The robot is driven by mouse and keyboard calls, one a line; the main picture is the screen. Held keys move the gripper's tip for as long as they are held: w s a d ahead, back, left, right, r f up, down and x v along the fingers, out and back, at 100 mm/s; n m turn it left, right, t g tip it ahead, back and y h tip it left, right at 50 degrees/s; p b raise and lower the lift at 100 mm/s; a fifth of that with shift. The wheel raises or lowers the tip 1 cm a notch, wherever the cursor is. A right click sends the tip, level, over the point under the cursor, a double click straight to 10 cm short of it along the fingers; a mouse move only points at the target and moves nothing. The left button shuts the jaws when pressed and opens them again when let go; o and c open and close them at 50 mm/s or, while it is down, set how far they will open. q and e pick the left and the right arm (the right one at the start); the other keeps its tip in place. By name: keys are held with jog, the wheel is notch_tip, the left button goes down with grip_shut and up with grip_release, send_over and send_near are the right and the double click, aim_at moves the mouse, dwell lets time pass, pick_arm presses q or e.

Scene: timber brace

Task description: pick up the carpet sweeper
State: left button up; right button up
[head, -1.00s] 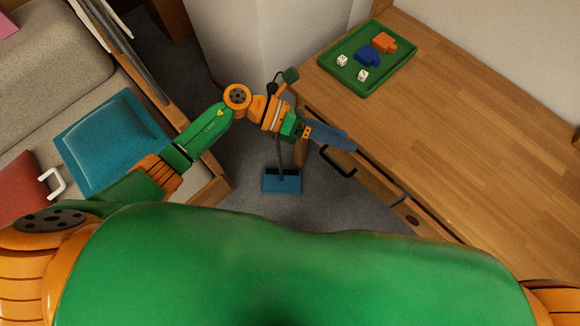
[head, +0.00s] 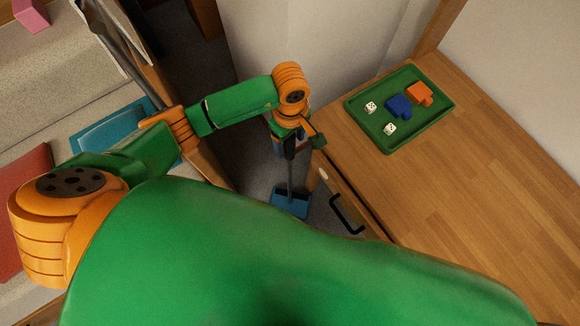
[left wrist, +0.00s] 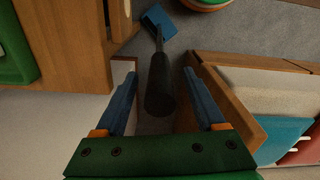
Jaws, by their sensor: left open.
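The carpet sweeper stands on the grey floor between the sofa side and the wooden desk. Its blue head (head: 290,203) and thin grey pole show in the head view, with its upper part partly hidden by my left arm and gripper (head: 287,143). In the left wrist view, the sweeper's black handle (left wrist: 160,87) points up towards the camera, between the two blue fingers of my left gripper (left wrist: 160,75). The fingers are open, with a gap on each side of the handle. The blue head also shows beyond it (left wrist: 158,19). My right gripper is out of view.
The wooden desk (head: 470,190) stands close on the right, with a black drawer handle (head: 345,215) on its front. A green tray (head: 388,145) with dice and blue and orange pieces lies on it. The sofa with a teal cushion (head: 105,130) is on the left.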

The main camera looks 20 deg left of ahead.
pick_arm(q)
jog(key=shift+f, duration=0.45)
grip_shut()
jog(key=shift+r, duration=0.1)
dwell(1.0)
